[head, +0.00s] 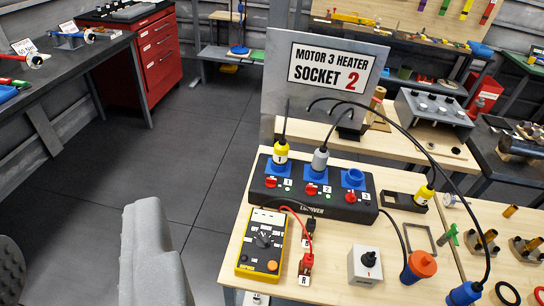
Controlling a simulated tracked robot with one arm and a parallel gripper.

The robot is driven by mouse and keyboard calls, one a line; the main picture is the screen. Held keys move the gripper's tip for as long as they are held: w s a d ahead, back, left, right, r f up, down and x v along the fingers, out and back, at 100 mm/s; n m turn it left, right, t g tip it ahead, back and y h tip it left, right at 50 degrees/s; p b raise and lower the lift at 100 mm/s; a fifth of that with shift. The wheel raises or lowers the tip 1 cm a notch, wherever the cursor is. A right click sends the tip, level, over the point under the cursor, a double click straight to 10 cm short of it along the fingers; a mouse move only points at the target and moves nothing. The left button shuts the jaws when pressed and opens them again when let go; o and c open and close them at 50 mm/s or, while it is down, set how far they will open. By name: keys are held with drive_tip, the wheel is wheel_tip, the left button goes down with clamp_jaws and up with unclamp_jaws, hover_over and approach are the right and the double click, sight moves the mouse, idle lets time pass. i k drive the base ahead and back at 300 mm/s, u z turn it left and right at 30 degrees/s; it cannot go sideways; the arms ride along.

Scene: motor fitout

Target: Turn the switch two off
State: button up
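A black switch box (330,212) stands on the wooden bench, with three blue sockets and three red rotary switches. The middle red switch (310,189) sits beside label 2; its on or off position is too small to read. A grey plug with a black cable (320,160) is in the blue socket above it. A yellow plug (281,151) is in socket 1, and socket 3 (354,177) is empty. A smooth grey part (155,255) and a dark textured part at the lower left may be mine. I cannot make out the gripper's fingertips, and nothing touches the switch.
A sign reading MOTOR 3 HEATER SOCKET 2 (339,67) stands behind the box. In front are a yellow meter (262,243), red and black leads, a grey knob box (365,265) and an orange connector (418,266). Cables arch over the right side. Dark floor at left is clear.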

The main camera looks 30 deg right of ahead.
sight(311, 189)
drive_tip(key=z, duration=0.35)
drive_tip(key=i, duration=1.2)
drive_tip(key=z, duration=0.75)
